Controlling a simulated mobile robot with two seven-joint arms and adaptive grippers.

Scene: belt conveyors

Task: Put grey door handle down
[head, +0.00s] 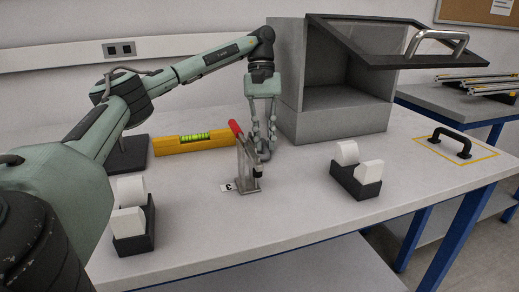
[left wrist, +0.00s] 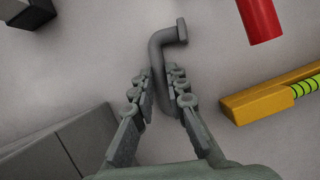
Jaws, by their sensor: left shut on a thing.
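My left gripper (head: 263,140) points down over the table, between the toggle clamp and the grey box. It is shut on the grey door handle (head: 265,153). In the left wrist view the door handle (left wrist: 165,45) is a bent grey bar with a small flared end, and its lower part lies between the two fingers of the gripper (left wrist: 160,88). The handle is at or just above the table top; I cannot tell whether it touches. My fingers hide part of it in the head view. My right gripper is not in view.
A toggle clamp (head: 247,170) with a red lever stands close in front of the gripper. A yellow spirit level (head: 192,143) lies behind left. A grey box (head: 343,120) with a raised door stands right. A black handle (head: 450,142) sits within a yellow outline. Black holders (head: 355,183) (head: 134,235) carry white blocks.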

